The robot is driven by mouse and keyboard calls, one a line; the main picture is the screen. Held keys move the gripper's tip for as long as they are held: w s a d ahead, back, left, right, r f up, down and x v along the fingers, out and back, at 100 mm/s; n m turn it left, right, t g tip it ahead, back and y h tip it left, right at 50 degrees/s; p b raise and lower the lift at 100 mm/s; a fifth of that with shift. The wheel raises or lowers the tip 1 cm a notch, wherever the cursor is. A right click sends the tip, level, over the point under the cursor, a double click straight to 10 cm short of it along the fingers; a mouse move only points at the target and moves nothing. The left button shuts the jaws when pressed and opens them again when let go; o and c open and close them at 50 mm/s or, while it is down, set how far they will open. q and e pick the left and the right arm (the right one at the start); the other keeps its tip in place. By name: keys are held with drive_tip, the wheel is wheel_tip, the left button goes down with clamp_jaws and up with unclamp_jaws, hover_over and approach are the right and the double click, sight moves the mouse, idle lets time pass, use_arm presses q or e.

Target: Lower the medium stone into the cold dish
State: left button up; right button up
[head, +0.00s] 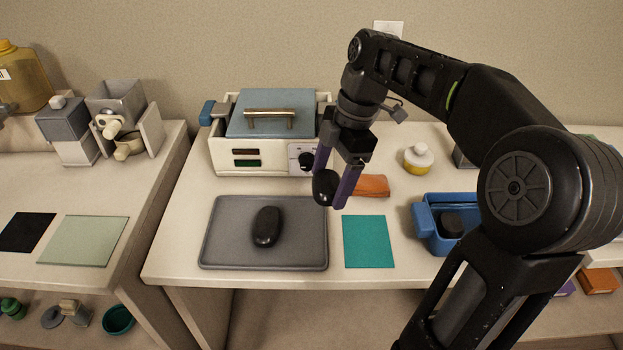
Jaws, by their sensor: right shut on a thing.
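My right gripper (328,190) is shut on a smooth black stone (325,187), with its purple fingers on either side. It holds the stone above the table, behind the right rear part of the grey tray. I take this for the medium stone, though the sizes are hard to compare. Another black stone (266,227) lies on the grey tray (223,252). A blue dish (425,222), perhaps the cold dish, stands to the right with a dark stone (452,224) inside. My right arm hides part of this dish. My left gripper is out of view.
A white warmer (230,158) with a blue-grey lid (270,122) stands behind the tray. A teal mat (368,242) lies between tray and blue dish. A gap separates the left counter (150,180).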

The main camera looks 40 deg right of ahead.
drive_tip(key=s+d+p, duration=0.5)
drive_tip(key=s+d, duration=0.6)
drive_tip(key=d, duration=0.3)
drive_tip(key=s+d+f+p, duration=0.1)
drive_tip(key=s+d+p, duration=0.5)
drive_tip(key=s+d, duration=0.4)
drive_tip(key=d, duration=0.4)
drive_tip(key=shift+s+d+f, duration=0.15)
drive_tip(key=shift+s, duration=0.25)
drive_tip(key=shift+f+b, duration=2.3)
drive_tip(key=shift+f, duration=0.3)
drive_tip(key=shift+f+b, duration=1.3)
drive_tip(key=shift+f, duration=0.3)
